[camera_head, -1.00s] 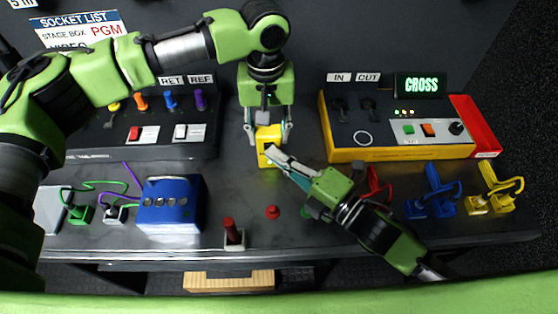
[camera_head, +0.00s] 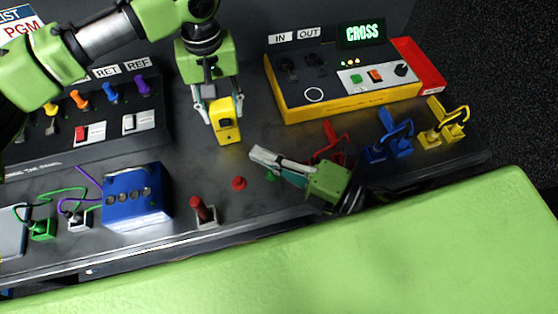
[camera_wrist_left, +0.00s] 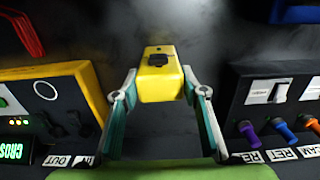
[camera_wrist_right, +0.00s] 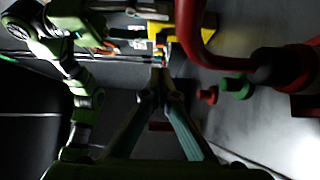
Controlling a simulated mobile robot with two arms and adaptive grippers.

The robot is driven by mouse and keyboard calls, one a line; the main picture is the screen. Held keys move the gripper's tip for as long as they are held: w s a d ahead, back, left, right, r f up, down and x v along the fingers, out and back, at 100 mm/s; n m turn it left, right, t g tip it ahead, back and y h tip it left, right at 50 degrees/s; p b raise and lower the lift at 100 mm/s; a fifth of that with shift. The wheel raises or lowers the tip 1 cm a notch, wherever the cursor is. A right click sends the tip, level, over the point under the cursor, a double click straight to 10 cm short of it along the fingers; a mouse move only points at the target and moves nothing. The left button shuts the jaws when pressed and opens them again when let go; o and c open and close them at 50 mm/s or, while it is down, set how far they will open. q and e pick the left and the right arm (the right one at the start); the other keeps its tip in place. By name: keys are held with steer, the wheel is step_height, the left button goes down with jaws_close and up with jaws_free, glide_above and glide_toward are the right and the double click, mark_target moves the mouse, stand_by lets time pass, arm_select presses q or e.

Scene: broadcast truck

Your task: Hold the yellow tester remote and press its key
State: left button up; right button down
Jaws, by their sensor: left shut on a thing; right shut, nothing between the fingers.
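The yellow tester remote (camera_head: 226,120) is held between the fingers of my left gripper (camera_head: 215,104), near the middle of the bench. In the left wrist view the remote (camera_wrist_left: 160,84) sits between the fingertips, with a dark key (camera_wrist_left: 158,60) on its face. My left gripper (camera_wrist_left: 158,88) is shut on it. My right gripper (camera_head: 256,154) is shut and empty, to the right of the remote and lower in the head view, apart from it. The right gripper also shows in its own wrist view (camera_wrist_right: 160,85).
A blue box (camera_head: 138,196) stands at left and a yellow-edged panel (camera_head: 345,104) with a lit CROSS sign at right. Red (camera_head: 336,146), blue (camera_head: 390,147) and yellow (camera_head: 445,128) plugs line the right front. A red button (camera_head: 239,183) and red lever (camera_head: 201,210) stand in front.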

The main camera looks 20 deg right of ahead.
arm_select(q)
steer(key=shift+a+f, duration=0.1)
steer(key=shift+a, duration=0.05)
arm_select(e)
steer(key=shift+v, duration=1.75)
arm_select(q)
steer(key=shift+w, duration=0.1)
steer(key=o, duration=1.4)
steer(key=shift+c, duration=0.2)
